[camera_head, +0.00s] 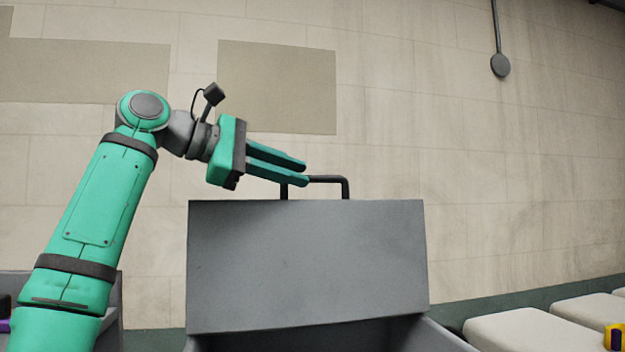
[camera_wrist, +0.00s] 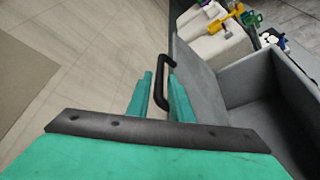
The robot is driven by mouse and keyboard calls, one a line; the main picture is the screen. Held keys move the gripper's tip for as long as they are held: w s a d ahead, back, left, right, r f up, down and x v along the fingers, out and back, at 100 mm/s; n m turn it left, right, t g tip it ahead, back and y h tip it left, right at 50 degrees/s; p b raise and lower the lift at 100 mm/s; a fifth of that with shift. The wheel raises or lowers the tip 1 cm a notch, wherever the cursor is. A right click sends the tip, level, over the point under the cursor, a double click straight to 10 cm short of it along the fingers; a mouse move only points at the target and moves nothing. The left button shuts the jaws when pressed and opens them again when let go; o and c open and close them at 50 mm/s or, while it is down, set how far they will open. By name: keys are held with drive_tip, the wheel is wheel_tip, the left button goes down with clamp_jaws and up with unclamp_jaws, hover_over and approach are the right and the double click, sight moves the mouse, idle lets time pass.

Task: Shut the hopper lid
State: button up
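The grey hopper lid (camera_head: 306,265) stands raised and tilted up above the hopper (camera_head: 395,335). A black bar handle (camera_head: 330,179) rises from its top edge. My gripper (camera_head: 306,174) is level with the handle at its left end, fingers pointing right. In the wrist view the two teal fingers (camera_wrist: 160,75) are apart, and the handle (camera_wrist: 163,65) runs between them. I cannot tell whether either finger touches it. The lid's face (camera_wrist: 193,68) and the open hopper's inside (camera_wrist: 262,105) show to the right. The handle's left end is partly hidden by the fingers in the head view.
Pale pads or blocks (camera_head: 520,330) stand at the lower right, with a yellow item (camera_head: 614,337) at the edge. Another grey bin (camera_head: 112,300) is at the lower left behind my arm. The wall behind is clear above the lid.

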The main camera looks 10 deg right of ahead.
sight(315, 178)
drive_tip(key=x, duration=0.4)
drive_tip(key=shift+s+d, duration=0.1)
drive_tip(key=shift+d, duration=0.05)
drive_tip(key=shift+w+d+f, duration=0.2)
drive_tip(key=shift+w+d, duration=0.15)
drive_tip(key=shift+d, duration=0.2)
drive_tip(key=shift+c, duration=0.3)
clamp_jaws()
